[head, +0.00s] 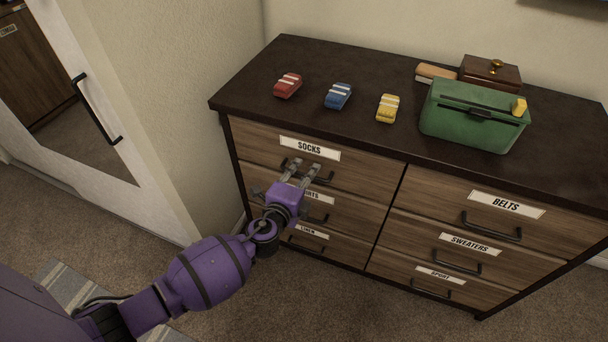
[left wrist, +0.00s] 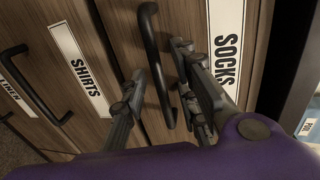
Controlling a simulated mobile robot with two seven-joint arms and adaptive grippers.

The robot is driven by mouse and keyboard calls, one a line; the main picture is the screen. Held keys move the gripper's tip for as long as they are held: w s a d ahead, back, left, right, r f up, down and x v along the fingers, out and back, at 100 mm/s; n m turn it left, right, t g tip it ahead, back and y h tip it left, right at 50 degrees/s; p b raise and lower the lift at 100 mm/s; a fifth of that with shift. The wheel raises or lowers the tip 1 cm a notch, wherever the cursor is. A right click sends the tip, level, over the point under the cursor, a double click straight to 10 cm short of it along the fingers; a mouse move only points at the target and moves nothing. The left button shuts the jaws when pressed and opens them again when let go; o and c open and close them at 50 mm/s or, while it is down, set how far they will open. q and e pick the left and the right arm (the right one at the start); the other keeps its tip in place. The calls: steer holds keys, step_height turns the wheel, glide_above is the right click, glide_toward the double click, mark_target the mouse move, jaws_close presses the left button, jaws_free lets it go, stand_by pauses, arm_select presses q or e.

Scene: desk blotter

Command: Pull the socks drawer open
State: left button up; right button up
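The socks drawer (head: 255,144) is the top left drawer of a brown wooden dresser, and its front looks flush. Its white SOCKS label (head: 309,149) also shows in the left wrist view (left wrist: 226,45). The dark bar handle (left wrist: 150,38) sits below the label. My left gripper (head: 303,168) is at this handle, in front of the drawer. In the left wrist view its fingers are apart, one on each side of the bar, with visible gaps. Part of the handle is hidden behind the fingers in the head view. My right gripper is not in view.
The shirts drawer (left wrist: 82,72) and linen drawer lie below. A wall and sliding door stand left.

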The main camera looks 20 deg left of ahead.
arm_select(q)
steer(key=shift+c, duration=0.4)
jaws_close()
